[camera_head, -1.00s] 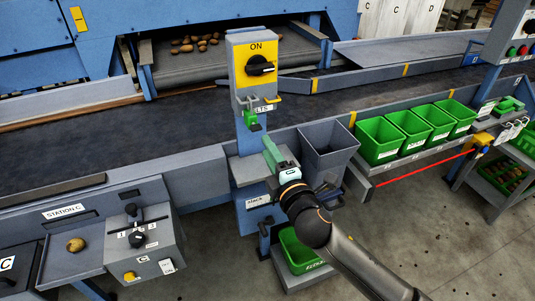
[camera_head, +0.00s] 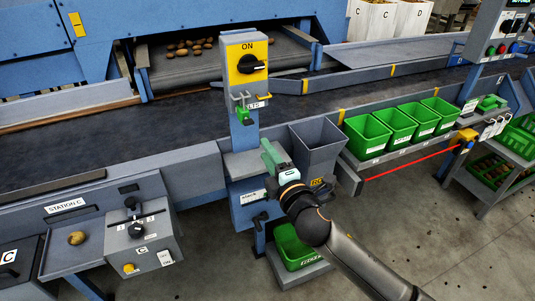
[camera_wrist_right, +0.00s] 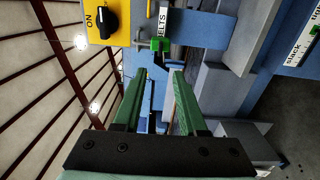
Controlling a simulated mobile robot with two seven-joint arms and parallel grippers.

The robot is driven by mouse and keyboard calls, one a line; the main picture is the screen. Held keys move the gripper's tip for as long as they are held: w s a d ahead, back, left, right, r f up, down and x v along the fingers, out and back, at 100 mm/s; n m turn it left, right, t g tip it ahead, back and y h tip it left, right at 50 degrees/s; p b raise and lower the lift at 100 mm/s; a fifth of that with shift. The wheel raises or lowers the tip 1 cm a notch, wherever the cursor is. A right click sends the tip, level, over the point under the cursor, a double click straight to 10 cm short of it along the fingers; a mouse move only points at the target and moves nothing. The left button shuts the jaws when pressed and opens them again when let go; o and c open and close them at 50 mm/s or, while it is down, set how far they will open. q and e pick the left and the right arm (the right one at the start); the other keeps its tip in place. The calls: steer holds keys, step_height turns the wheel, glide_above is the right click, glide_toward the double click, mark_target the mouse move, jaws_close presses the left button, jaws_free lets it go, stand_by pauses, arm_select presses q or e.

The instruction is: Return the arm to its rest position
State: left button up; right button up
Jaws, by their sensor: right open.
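My right gripper (camera_head: 268,148) is in front of the blue post below the yellow switch box (camera_head: 246,62), just left of the grey bin. It is open, with nothing between its green fingers, and the fingers also show in the right wrist view (camera_wrist_right: 158,100). My right arm reaches in from the lower right. The black knob (camera_head: 250,64) on the switch box is marked ON. A green padlock-like piece (camera_head: 244,115) hangs under the box, above and left of the gripper and apart from it; it shows ahead of the fingers in the wrist view (camera_wrist_right: 159,44). My left gripper is not in view.
The grey bin (camera_head: 316,148) stands close right of the gripper. Several green crates (camera_head: 367,137) line the shelf at right. The Station C panel (camera_head: 140,215) and a tray with one potato (camera_head: 77,238) are at lower left. A dark conveyor belt (camera_head: 120,150) runs behind. Open floor lies at lower right.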

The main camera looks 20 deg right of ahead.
steer(key=s+a+f+m+g, duration=0.1)
steer(key=s+f+m+g, duration=0.3)
steer(key=f, duration=0.5)
steer(key=s+f+m+g, duration=0.1)
steer(key=s+f+m, duration=0.4)
steer(key=f, duration=0.4)
steer(key=s+f+m+g, duration=0.2)
steer(key=s+f+m, duration=0.2)
steer(key=s, duration=0.5)
steer(key=s+f+m+g+y, duration=0.1)
steer(key=s+f+m, duration=0.2)
steer(key=s+f, duration=0.5)
steer(key=shift+s+a+m+g, duration=0.4)
steer(key=shift+d, duration=0.1)
